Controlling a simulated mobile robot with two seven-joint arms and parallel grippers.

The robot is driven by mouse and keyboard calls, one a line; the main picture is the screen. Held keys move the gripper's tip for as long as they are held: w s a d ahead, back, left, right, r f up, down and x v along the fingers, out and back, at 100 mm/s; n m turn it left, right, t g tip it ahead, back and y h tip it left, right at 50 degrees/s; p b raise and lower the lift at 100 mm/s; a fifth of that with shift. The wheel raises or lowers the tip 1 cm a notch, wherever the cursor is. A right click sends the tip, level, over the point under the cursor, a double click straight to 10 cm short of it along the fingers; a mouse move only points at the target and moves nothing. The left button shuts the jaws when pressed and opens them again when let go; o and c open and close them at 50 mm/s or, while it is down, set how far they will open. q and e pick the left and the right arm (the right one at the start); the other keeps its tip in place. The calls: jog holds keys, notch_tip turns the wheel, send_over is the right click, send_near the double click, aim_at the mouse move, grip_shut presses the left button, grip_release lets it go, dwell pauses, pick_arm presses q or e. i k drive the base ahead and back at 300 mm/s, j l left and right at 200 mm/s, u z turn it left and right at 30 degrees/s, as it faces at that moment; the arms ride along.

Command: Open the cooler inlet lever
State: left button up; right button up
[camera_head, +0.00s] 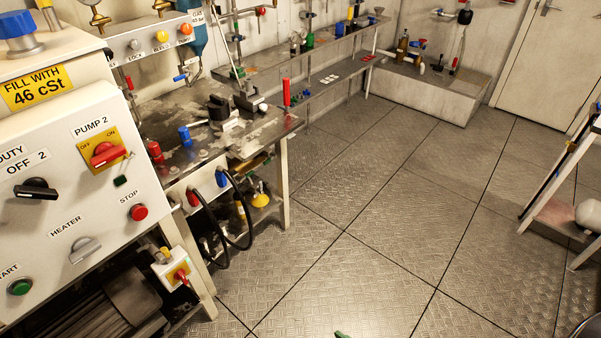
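I cannot make out a label that names the cooler inlet lever, so I cannot tell which lever it is. A red upright handle (286,93) stands at the right end of the metal workbench (205,152). A small blue-handled valve (180,78) sits on the pipework behind the bench. Other small red and blue handles show on the wall pipes, too small to tell their positions. Neither gripper shows in the head view. A small green tip at the bottom edge and a dark shape in the bottom right corner are too cut off to identify.
A white control panel (70,185) with knobs and buttons fills the left side, close by. A red switch (180,275) hangs below it. Black hoses (225,225) loop under the bench front. A white-framed stand (565,200) is at right. The plated floor (400,220) between is clear.

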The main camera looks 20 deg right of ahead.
aim_at(239, 179)
jog(key=z, duration=0.25)
jog(key=i+l+u, duration=0.15)
jog(key=u, duration=0.3)
jog(key=i+l+u, duration=0.25)
jog(key=u, duration=0.2)
jog(key=i+l+u, duration=0.1)
jog(key=i+l, duration=0.2)
jog(key=l, duration=0.25)
jog(key=i+l+u, duration=0.15)
jog(key=l, duration=0.15)
